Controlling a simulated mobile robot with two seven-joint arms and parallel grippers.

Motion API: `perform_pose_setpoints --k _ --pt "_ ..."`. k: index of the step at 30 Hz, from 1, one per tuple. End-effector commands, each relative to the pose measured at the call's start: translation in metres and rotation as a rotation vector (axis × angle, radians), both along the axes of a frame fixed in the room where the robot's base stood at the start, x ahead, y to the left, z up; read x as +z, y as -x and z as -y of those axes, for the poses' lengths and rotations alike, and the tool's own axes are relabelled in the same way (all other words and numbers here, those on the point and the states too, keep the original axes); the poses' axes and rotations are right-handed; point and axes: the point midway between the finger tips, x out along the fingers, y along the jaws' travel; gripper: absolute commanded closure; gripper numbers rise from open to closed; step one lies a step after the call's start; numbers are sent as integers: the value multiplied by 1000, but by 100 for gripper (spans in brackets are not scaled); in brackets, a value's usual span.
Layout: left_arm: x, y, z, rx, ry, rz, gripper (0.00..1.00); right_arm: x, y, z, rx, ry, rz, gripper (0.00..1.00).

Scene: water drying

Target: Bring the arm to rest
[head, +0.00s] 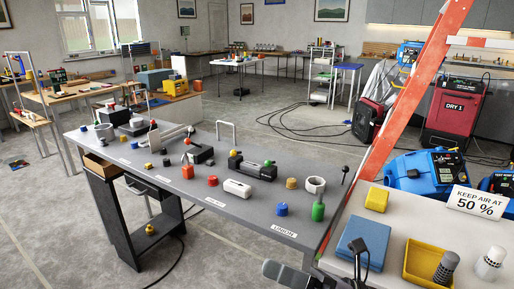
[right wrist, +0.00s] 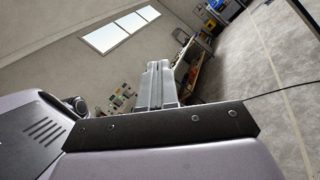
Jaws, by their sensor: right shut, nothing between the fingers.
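My right gripper (right wrist: 158,66) shows in the right wrist view with its two grey fingers pressed together and nothing between them. In the head view, grey and black parts of my right arm and gripper (head: 285,274) show at the bottom edge, in front of the grey workbench and beside the pale table at right. They are partly cut off by the frame. My left gripper is in neither view.
The grey workbench (head: 215,212) carries several small parts. The pale table (head: 327,265) at right holds a yellow tray (head: 415,273), a blue block (head: 361,241), a yellow block (head: 377,199) and a sign (head: 476,202). An orange ladder rail (head: 408,100) rises between them.

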Motion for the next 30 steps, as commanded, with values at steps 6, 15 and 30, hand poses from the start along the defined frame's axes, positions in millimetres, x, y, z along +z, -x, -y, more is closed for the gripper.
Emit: perform_pose_setpoints --k 6,15,30 --pt "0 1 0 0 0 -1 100 -48 -19 47 -244 -423 -684 100" --pt "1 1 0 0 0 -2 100 -186 24 129 -593 -1044 -1568 100" --pt "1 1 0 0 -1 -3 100 -283 122 166 -879 -1534 -2085 100"
